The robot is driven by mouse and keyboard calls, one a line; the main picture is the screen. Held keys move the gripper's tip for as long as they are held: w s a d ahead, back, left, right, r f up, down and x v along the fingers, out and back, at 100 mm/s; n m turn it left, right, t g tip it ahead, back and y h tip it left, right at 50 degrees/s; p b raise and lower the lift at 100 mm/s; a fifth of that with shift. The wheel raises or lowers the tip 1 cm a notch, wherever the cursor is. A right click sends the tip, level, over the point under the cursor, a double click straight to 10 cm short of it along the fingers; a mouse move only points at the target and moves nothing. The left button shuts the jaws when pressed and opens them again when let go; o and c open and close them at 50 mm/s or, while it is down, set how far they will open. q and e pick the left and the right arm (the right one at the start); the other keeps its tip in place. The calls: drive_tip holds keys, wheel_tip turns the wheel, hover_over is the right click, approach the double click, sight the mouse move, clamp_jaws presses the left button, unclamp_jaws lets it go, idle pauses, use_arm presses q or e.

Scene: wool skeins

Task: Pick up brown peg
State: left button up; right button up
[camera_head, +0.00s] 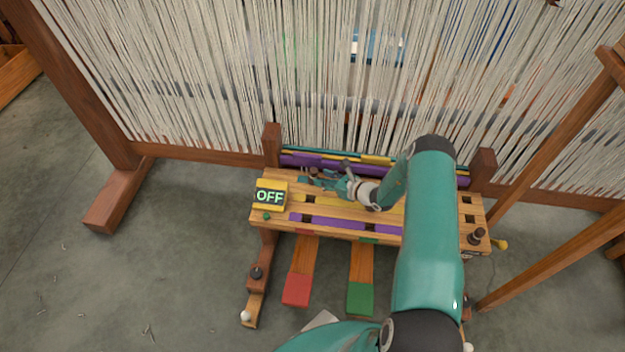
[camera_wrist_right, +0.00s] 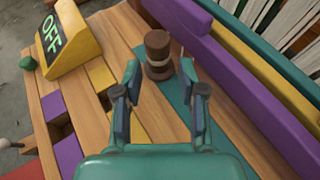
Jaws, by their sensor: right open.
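The brown peg (camera_wrist_right: 158,42), a dark knobbed peg with a lighter band, stands upright on a teal patch of the wooden bench in the right wrist view. My right gripper (camera_wrist_right: 160,78) is open. The peg stands just ahead of and between its two teal fingertips, and I cannot tell whether they touch it. In the head view my right gripper (camera_head: 318,181) reaches left over the bench top and partly covers that area. Another dark brown peg (camera_head: 476,236) sits at the bench's right end. My left gripper is not in view.
A yellow block with an OFF sign (camera_head: 270,196) stands at the bench's left end, beside a small green knob (camera_wrist_right: 27,63). A purple rail (camera_head: 300,160) runs behind the bench top. Loom threads (camera_head: 330,80) hang behind. Red (camera_head: 296,289) and green (camera_head: 360,298) pedals lie in front.

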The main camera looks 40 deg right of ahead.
sight(317, 177)
drive_tip(key=b+x, duration=0.1)
drive_tip(key=x, duration=0.3)
drive_tip(key=shift+w+a+f+b, duration=0.15)
drive_tip(key=shift+f+b, duration=0.15)
drive_tip(key=shift+b, duration=0.05)
drive_tip(key=shift+w, duration=0.3)
drive_tip(key=c, duration=0.6)
